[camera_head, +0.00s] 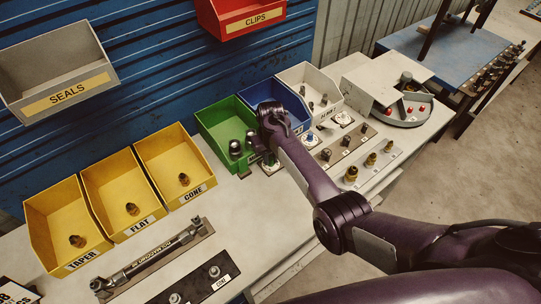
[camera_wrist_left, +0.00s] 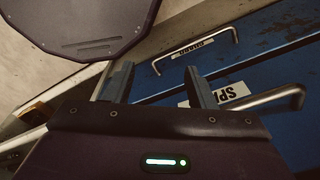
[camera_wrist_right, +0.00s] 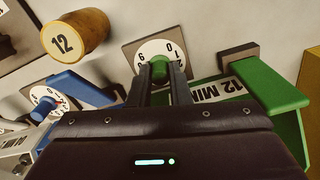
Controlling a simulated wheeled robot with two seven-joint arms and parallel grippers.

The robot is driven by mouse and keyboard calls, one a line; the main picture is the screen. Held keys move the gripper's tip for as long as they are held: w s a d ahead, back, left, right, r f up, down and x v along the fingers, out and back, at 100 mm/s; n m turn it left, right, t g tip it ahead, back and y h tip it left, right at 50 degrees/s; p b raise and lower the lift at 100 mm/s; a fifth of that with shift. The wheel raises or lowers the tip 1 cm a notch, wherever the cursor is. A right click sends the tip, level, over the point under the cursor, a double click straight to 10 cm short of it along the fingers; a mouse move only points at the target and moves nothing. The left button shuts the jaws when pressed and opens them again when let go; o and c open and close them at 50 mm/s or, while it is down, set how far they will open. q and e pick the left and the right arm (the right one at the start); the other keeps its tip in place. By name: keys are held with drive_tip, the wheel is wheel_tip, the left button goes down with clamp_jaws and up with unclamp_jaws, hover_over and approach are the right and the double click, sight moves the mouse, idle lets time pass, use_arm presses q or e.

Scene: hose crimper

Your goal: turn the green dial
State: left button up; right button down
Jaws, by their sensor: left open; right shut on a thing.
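The green dial has a green knob (camera_wrist_right: 160,63) on a white numbered disc, set on a square plate; it is in the upper middle of the right wrist view. My right gripper (camera_wrist_right: 161,72) is shut on the green knob, a finger on each side. In the head view, my right gripper (camera_head: 268,157) is over the dial plate (camera_head: 272,169) in front of the green bin, and hides most of the dial. My left gripper (camera_wrist_left: 156,76) is open and empty in the left wrist view, in front of blue drawers.
A blue dial (camera_wrist_right: 45,103) is beside the green one, by a brass piece marked 12 (camera_wrist_right: 75,35). The green bin (camera_head: 220,125) and blue bin (camera_head: 258,92) stand close behind my right gripper. Drawer handles (camera_wrist_left: 278,96) stick out near my left gripper.

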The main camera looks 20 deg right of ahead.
sight(271, 158)
idle(0.3)
drive_tip(key=c, duration=1.3)
unclamp_jaws()
drive_tip(key=shift+c, duration=0.2)
wheel_tip(271, 158, up, 4)
drive_tip(key=p, duration=0.3)
drive_tip(key=shift+f, duration=0.25)
drive_tip(key=shift+r, duration=2.15)
drive_tip(key=shift+s+f, duration=0.1)
